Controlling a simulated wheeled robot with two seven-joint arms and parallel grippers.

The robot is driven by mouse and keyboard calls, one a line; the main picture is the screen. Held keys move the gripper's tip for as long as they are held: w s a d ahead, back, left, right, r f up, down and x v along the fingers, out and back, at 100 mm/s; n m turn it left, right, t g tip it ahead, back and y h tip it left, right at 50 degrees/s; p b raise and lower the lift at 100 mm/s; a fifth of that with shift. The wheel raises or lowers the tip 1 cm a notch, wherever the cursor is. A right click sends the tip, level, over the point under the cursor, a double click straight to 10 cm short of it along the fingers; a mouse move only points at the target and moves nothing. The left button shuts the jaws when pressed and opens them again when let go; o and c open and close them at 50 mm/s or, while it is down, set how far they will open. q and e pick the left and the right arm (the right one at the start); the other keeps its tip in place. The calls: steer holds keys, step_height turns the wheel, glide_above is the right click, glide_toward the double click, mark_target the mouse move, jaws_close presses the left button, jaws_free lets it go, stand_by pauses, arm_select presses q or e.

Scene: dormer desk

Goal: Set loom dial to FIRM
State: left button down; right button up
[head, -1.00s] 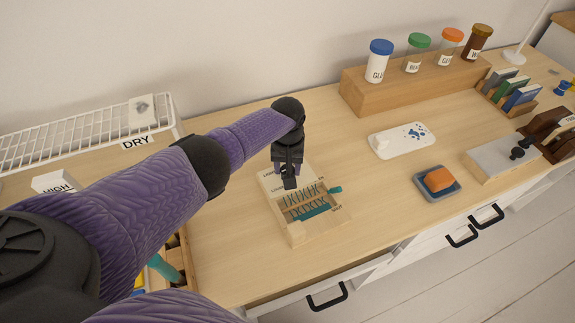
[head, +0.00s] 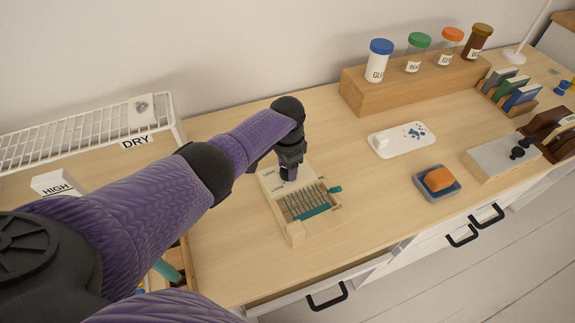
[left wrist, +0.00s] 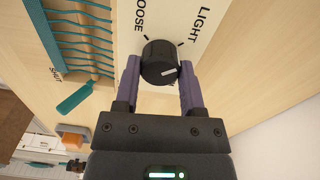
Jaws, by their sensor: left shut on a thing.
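The small wooden loom (head: 297,232) stands on the desk, with teal yarn and a teal peg (head: 335,189) at its right side. Its black dial (left wrist: 160,60) has a white pointer line, which in the left wrist view points right, away from the ticks by LOOSE and LIGHT. No FIRM label is readable. My left gripper (head: 289,174) is over the loom's far end; in the left wrist view its purple fingers (left wrist: 160,80) are shut on the dial's sides. The gripper hides the dial in the head view. My right gripper is not in view.
A white wire rack (head: 85,132) marked DRY is at the left. A wooden step with lidded jars (head: 380,60) stands behind. A white tray (head: 402,140), a blue dish with an orange block (head: 438,180) and a grey box (head: 500,160) are to the right. Desk beside the loom is clear.

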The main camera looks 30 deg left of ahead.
arm_select(q)
steer(key=m, duration=0.4)
steer(key=shift+m, duration=0.3)
steer(key=m, duration=0.3)
steer(key=shift+m, duration=0.3)
steer(key=m, duration=0.4)
steer(key=shift+b, duration=0.4)
steer(key=shift+m, duration=2)
steer(key=shift+c, duration=0.9)
jaws_free()
